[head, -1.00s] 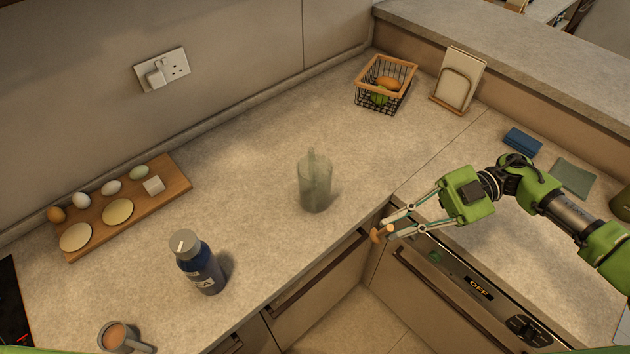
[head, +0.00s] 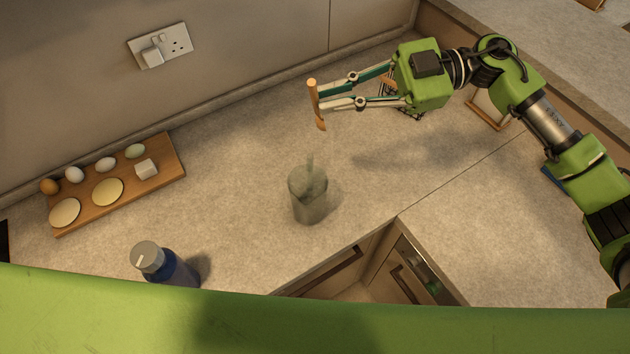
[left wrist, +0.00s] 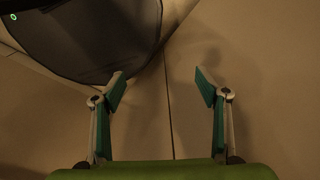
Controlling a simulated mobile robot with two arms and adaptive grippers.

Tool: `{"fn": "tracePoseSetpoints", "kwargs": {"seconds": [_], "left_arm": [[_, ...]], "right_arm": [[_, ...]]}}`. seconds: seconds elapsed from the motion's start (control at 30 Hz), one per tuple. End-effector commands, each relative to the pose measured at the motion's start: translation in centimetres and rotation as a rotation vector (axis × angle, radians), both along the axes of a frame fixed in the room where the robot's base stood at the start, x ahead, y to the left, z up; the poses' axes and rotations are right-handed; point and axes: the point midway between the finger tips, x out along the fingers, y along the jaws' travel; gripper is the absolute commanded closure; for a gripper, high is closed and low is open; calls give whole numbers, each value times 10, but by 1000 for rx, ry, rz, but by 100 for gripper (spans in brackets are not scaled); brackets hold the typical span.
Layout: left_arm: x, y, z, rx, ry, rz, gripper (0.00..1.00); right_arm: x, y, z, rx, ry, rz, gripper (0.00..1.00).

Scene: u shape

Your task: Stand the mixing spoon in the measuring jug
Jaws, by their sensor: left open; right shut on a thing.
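The mixing spoon (head: 315,105) is wooden and shows upright, slightly tilted, in the head view. My right gripper (head: 320,97) is shut on it and holds it in the air, above and behind the measuring jug in the picture. The measuring jug (head: 309,204) is a translucent grey-green vessel standing on the worktop. The spoon is apart from the jug. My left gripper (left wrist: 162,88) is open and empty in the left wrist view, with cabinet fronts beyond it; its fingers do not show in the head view.
A wooden board (head: 168,180) with eggs and round pale pieces lies at left. A dark blue bottle (head: 172,270) stands at front left. A wire basket (head: 420,112) is partly hidden behind my right gripper. The worktop around the jug is clear.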

Motion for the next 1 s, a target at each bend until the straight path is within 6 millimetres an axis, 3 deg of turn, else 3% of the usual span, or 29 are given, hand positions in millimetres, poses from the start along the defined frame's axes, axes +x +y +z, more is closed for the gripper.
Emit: {"fn": "tracePoseSetpoints", "kwargs": {"seconds": [0.2,0.7,1.0], "left_arm": [[-15,8,-17,10,22,-1,33],[-3,6,-84,7,6,1,33],[-2,4,-91,5,3,1,33]], "right_arm": [[0,1,-17,0,0,-1,100],[0,1,-92,1,0,-1,100],[0,1,-99,2,-1,0,100]]}}
